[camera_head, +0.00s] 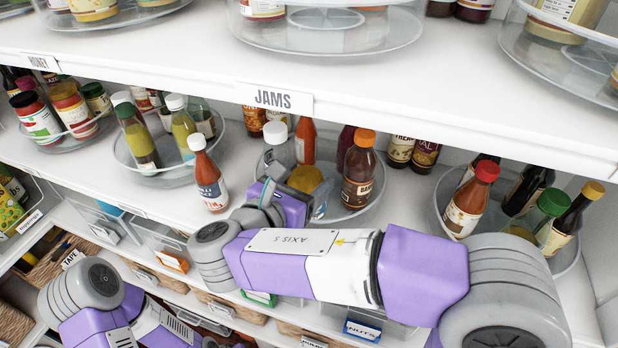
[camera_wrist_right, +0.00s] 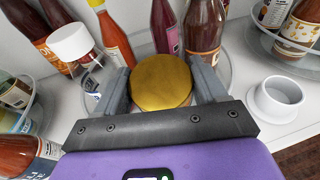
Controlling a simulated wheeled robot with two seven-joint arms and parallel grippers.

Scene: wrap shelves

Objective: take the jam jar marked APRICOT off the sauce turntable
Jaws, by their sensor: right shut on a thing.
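A jar with a gold lid (camera_head: 304,179) stands on the clear turntable (camera_head: 345,212) under the JAMS sign, on the middle shelf. Its label is hidden, so I cannot read whether it says APRICOT. My right gripper (camera_head: 300,192) reaches in from the front and is shut on this jar. In the right wrist view the gold lid (camera_wrist_right: 162,80) sits between the two grey fingers of the right gripper (camera_wrist_right: 160,85). I cannot tell whether the jar is lifted. Only links of my left arm show at the lower left; its gripper is out of view.
A red bottle (camera_head: 208,178) stands on the shelf to the left. The upper shelf edge (camera_head: 420,120) overhangs. Other turntables flank both sides.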

